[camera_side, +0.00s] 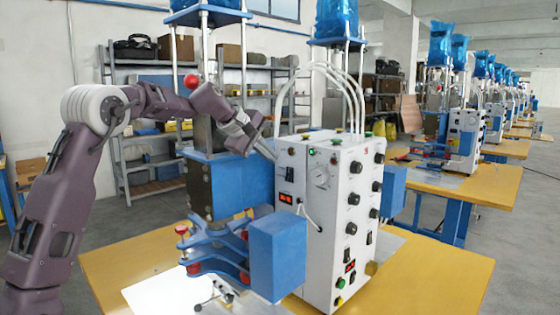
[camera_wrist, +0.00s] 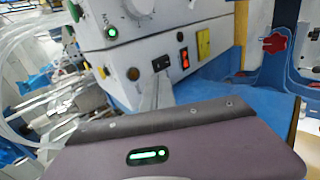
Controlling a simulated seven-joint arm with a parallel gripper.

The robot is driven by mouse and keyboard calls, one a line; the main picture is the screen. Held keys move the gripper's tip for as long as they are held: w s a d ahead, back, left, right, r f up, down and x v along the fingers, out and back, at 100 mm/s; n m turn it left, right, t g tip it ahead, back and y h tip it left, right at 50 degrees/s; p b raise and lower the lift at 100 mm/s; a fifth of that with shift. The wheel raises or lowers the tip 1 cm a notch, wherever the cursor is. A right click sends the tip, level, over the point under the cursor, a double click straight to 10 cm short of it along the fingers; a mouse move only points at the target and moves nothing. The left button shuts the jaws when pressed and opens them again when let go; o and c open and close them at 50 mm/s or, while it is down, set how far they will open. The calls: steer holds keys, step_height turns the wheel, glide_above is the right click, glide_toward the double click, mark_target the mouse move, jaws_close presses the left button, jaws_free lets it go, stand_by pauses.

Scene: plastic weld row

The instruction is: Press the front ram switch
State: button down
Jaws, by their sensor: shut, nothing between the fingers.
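The white control box (camera_side: 325,215) stands on the yellow table. On its left-facing panel is a dark switch plate (camera_side: 289,173) with an orange part. In the wrist view this panel shows a black rocker switch (camera_wrist: 162,63) and a lit orange-red switch (camera_wrist: 184,58) to its right. No readable label tells which one is the front ram switch. My gripper (camera_side: 268,152) is at the upper part of this panel, fingers slanting down toward it. In the wrist view its grey fingers (camera_wrist: 158,88) are together and empty, tips just below the black switch; contact cannot be told.
A blue press column (camera_side: 215,185) and a blue box (camera_side: 278,255) stand close left of the control box. White hoses (camera_side: 345,80) arch above it. A green lamp (camera_wrist: 111,32) glows on the panel. The yellow table (camera_side: 440,250) is clear at right.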

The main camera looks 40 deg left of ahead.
steer(key=w+r+v, duration=0.1)
steer(key=v, duration=0.6)
steer(key=shift+s+r, duration=0.15)
steer(key=shift+r, duration=0.25)
steer(key=s+d+m+g, duration=0.1)
steer(key=s+d+m, duration=0.4)
steer(key=s+d, duration=0.6)
steer(key=s+d+f+m+g, duration=0.1)
steer(key=s+d+f+m, duration=0.2)
steer(key=s, duration=0.6)
steer(key=s+d+f+m+g, duration=0.1)
steer(key=s+d+f+m, duration=0.2)
steer(key=s+f+m, duration=0.2)
steer(key=s+d+f+m+g, duration=0.1)
steer(key=s+d+f+m, duration=0.2)
steer(key=s, duration=1)
step_height(320, 180, down, 6)
steer(key=shift+s+r+m, duration=0.15)
steer(key=shift+s+m, duration=0.05)
steer(key=shift+m, duration=0.8)
